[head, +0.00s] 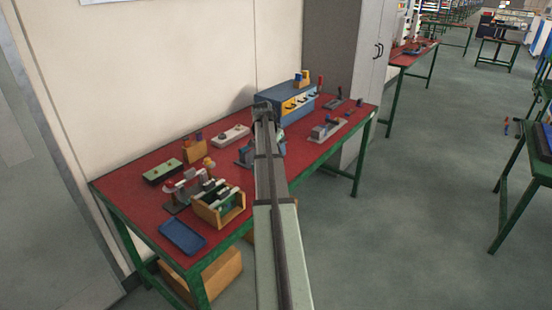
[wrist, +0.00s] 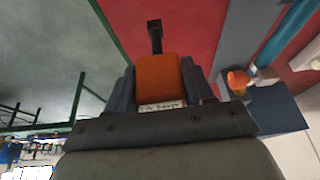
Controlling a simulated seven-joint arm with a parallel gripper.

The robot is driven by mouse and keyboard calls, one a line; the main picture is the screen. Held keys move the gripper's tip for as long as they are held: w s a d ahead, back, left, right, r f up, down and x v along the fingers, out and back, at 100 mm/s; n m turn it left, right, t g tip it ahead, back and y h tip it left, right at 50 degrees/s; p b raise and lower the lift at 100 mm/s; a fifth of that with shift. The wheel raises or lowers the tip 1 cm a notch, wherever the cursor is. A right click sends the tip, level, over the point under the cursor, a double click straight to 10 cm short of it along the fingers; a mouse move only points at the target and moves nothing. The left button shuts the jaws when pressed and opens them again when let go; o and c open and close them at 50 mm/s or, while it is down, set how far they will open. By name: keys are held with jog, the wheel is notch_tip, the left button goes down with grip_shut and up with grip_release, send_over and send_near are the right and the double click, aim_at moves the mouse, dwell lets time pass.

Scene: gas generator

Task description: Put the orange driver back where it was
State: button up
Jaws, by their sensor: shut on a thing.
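The orange driver (wrist: 158,75) is between the two dark jaws of my gripper (wrist: 159,92) in the wrist view. Its orange handle is gripped, with a pale lettered label at the near end. Its dark shaft points away toward the red tabletop. In the head view my gripper (head: 264,108) is over the back of the red table (head: 140,205), in front of the blue cabinet. The driver is not discernible there, hidden by my gripper and arm. I cannot tell which place on the table is the driver's own.
The blue cabinet (head: 287,101) has a yellow front and a small wooden block (head: 301,80) on top. A wooden holder (head: 195,152), a green-topped box (head: 163,171), a wooden crate (head: 219,208) and a blue tray (head: 183,238) stand left. A grey vise (head: 325,129) is right.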

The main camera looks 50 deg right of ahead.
jog(key=shift+f, duration=1.95)
jog(key=shift+f, duration=0.1)
jog(key=o, duration=1)
jog(key=shift+o, duration=0.2)
jog(key=v, duration=1.2)
